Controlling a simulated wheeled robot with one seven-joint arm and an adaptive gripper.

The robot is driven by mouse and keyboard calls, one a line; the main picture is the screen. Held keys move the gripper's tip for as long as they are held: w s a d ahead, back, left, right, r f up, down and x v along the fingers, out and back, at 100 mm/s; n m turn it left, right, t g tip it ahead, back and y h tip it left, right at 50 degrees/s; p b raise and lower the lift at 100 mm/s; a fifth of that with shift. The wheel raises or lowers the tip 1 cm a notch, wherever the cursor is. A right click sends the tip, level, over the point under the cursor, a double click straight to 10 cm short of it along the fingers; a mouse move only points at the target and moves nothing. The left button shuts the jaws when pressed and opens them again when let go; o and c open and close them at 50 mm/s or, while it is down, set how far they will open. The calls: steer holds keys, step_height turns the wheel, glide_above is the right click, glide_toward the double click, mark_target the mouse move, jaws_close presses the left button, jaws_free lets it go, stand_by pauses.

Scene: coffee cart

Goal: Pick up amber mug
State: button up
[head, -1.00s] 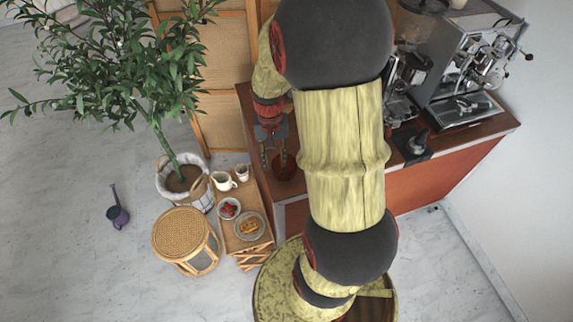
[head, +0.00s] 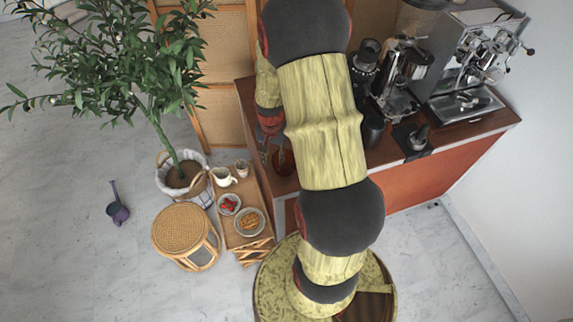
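The amber mug (head: 285,165) is a round, dark reddish-brown vessel near the left end of the wooden counter. My gripper (head: 271,150) points down right at it, partly hidden by my own arm. Its two fingers look spread apart. The left finger is left of the mug, and the right finger overlaps the mug's upper part in the picture. I cannot tell whether either finger touches the mug.
The counter (head: 400,150) carries a steel espresso machine (head: 465,75), a grinder (head: 400,85) and a dark tamper (head: 419,137). A low wooden stand (head: 228,212) holds a white pitcher (head: 222,177), a small cup (head: 242,168) and food bowls. A potted tree stands left.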

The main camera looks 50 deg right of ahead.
steer(key=shift+f, duration=0.4)
steer(key=shift+c, duration=0.6)
jaws_close()
